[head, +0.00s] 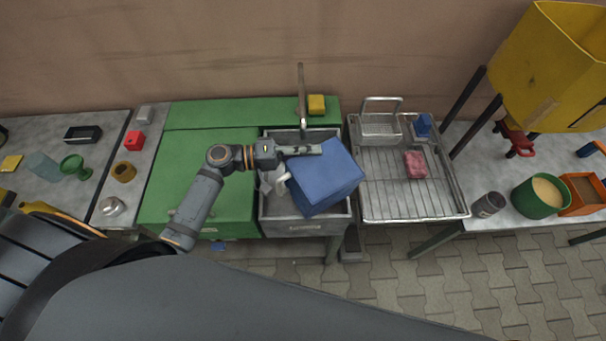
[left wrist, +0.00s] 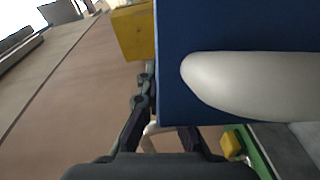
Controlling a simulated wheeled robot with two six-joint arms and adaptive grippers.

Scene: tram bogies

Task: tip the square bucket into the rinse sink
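The blue square bucket (head: 325,178) is tilted over the grey metal rinse sink (head: 305,227). Its mouth does not show, so I cannot see whether anything is inside. My left gripper (head: 308,150) is at the bucket's upper left edge and appears shut on it. In the left wrist view the bucket's blue wall (left wrist: 235,28) fills the upper right, with a pale rounded part across it. A pale piece shows left of the bucket in the sink area. My right gripper is not in view.
A tap (head: 302,95) stands behind the sink, beside a yellow block (head: 316,104). A green worktop (head: 200,160) lies left of it. A wire drain rack (head: 400,190) with a pink sponge (head: 415,164) lies right. A yellow hopper (head: 555,70) overhangs the right table.

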